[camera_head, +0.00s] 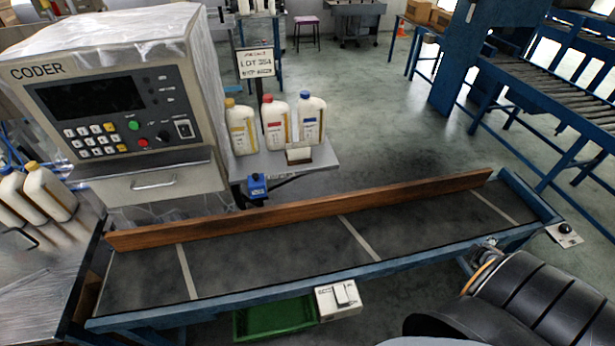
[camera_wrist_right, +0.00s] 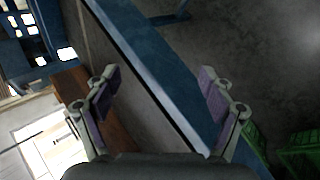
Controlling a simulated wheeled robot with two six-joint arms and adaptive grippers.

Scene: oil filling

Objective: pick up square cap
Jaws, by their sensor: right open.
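I cannot make out a square cap in either view. Three white bottles stand on a small shelf in the head view: one with a yellow cap (camera_head: 241,127), one with a red cap (camera_head: 276,122) and one with a blue cap (camera_head: 311,118). My right gripper (camera_wrist_right: 158,80) is open and empty in the right wrist view, its fingers wide apart above the blue side rail (camera_wrist_right: 150,65) of the conveyor. The head view shows part of my right arm at the lower right, but not its fingertips. My left gripper is not in view.
The conveyor belt (camera_head: 270,252) is bare, with a wooden guide (camera_head: 300,209) along its far side. A coder machine (camera_head: 120,110) stands at the left. A green bin (camera_head: 275,318) and a white switch box (camera_head: 338,298) are at the conveyor's near side. More bottles (camera_head: 48,191) stand far left.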

